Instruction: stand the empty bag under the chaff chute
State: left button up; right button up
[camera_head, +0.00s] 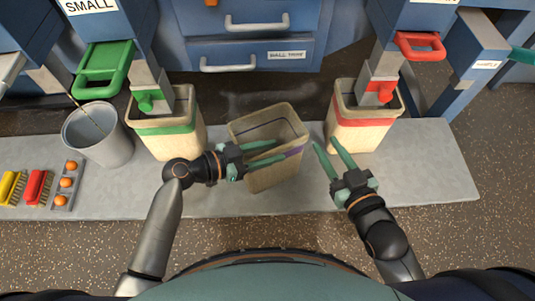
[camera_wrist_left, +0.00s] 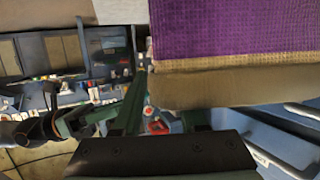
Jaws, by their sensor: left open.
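The tan bag with a purple band (camera_head: 255,128) stands open-topped on the grey bench, turned slightly, between two other bags. Its inside looks empty. My left gripper (camera_head: 280,150) is open, with its fingers reaching across the bag's near left side; I cannot tell if they touch it. In the left wrist view the purple band (camera_wrist_left: 235,28) and tan cloth fill the upper right, close to the fingers. My right gripper (camera_head: 329,147) is open and empty, just right of the bag and apart from it. I cannot tell which chute is the chaff chute.
A green-banded bag (camera_head: 170,128) stands left under a green-fitted spout, a red-banded bag (camera_head: 361,131) right under a red-fitted one. A grey bucket (camera_head: 100,135), brushes (camera_head: 36,186) and an orange-ball rack (camera_head: 66,186) are at left. The bench's right end (camera_head: 438,165) is clear.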

pick_arm(q)
jog(key=shift+c, duration=0.3)
grip_shut()
dwell(1.0)
